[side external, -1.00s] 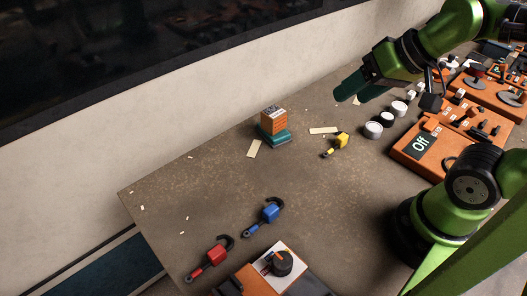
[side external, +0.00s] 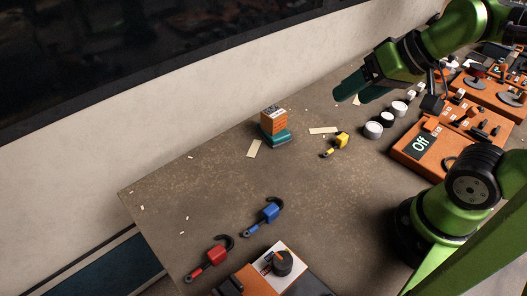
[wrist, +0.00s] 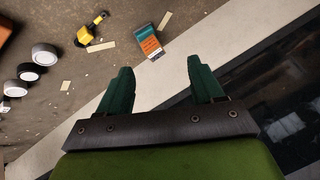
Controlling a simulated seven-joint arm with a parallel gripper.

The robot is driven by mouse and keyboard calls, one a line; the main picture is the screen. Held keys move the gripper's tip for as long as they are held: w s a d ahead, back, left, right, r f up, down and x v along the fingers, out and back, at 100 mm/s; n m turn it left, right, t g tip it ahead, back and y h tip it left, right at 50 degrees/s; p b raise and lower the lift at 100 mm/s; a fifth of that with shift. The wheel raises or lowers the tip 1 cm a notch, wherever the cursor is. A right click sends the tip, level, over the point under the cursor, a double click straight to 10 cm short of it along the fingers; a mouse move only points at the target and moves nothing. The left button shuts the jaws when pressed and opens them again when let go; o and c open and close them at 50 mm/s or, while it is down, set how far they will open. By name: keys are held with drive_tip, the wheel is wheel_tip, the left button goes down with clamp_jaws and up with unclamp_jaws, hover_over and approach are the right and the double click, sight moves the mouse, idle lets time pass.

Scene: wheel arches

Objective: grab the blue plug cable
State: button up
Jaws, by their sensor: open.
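The blue plug cable (side external: 269,212) lies on the table in the lower middle of the side external view, with a short black cable curving from its top end. My gripper (side external: 351,92) is high above the far part of the table, well apart from the blue plug. In the wrist view the two green fingers of my gripper (wrist: 158,78) are spread, with nothing between them. The blue plug does not show in the wrist view.
A red plug (side external: 217,254) lies left of the blue one, and a yellow plug (side external: 342,139) lies farther back. An orange box on a teal base (side external: 275,137), white rollers (side external: 373,130) and an orange panel (side external: 409,150) stand around. The middle of the table is clear.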

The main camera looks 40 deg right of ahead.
drive_tip(key=w+a+f+n+g, duration=0.3)
drive_tip(key=a+f+g, duration=0.1)
drive_tip(key=a, duration=0.5)
drive_tip(key=n+g+h, duration=0.1)
drive_tip(key=g+h, duration=0.1)
drive_tip(key=g, duration=0.1)
hover_over(271, 209)
wheel_tip(271, 209, down, 13)
drive_tip(key=shift+w+d+f, duration=0.1)
drive_tip(key=shift+w+d, duration=0.05)
drive_tip(key=shift+f, duration=2.95)
drive_tip(key=shift+c, duration=0.3)
